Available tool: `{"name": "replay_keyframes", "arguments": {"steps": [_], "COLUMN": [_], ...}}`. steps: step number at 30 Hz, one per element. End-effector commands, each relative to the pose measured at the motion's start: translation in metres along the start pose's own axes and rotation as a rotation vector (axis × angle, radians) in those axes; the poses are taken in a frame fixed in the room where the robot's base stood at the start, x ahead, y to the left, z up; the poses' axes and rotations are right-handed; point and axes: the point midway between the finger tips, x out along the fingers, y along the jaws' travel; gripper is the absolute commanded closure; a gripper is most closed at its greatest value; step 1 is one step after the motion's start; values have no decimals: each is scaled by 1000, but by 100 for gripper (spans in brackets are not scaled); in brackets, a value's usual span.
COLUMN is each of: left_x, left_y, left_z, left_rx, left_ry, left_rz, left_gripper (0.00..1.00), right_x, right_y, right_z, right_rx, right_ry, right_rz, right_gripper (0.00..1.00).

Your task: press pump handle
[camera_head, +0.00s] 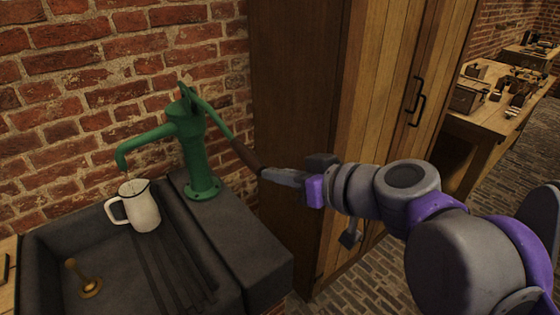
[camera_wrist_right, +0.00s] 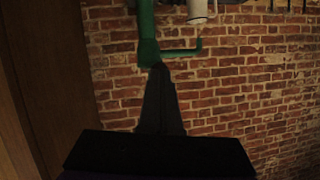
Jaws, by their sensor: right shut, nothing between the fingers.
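The green pump (camera_head: 190,145) stands upright on the dark stone ledge beside the sink, its spout pointing left. Its handle (camera_head: 220,122) slopes down to the right and ends in a brown grip (camera_head: 246,155). My right gripper (camera_head: 270,175) is shut and empty, its fingertips at the lower end of the grip; whether they touch it I cannot tell. In the right wrist view the dark fingers (camera_wrist_right: 160,105) point at the green pump (camera_wrist_right: 147,35). A white jug (camera_head: 140,207) stands upright under the spout, also partly visible in the wrist view (camera_wrist_right: 197,10). My left gripper is out of view.
The dark sink (camera_head: 120,290) holds a brass plug-like piece (camera_head: 84,280) at its left. A tall wooden cabinet (camera_head: 300,75) stands right of the pump, close to my right arm. A brick wall (camera_head: 70,85) is behind. A wooden workbench (camera_head: 500,115) with small items stands far right.

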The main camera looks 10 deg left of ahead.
Motion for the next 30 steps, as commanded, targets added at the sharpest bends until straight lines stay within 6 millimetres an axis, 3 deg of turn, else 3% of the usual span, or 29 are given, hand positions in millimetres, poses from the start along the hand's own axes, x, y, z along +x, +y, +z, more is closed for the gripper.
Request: {"name": "replay_keyframes", "arguments": {"steps": [3, 10, 30], "left_x": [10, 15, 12], "left_y": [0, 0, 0], "left_z": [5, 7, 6], "left_rx": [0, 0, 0], "left_ry": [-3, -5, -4], "left_rz": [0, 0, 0], "left_gripper": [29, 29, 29], "right_x": [12, 23, 26], "right_y": [5, 8, 7], "right_z": [18, 33, 35], "right_rx": [1, 2, -3], "right_ry": [6, 5, 1], "right_rz": [1, 0, -4], "right_gripper": [100, 100, 100]}}
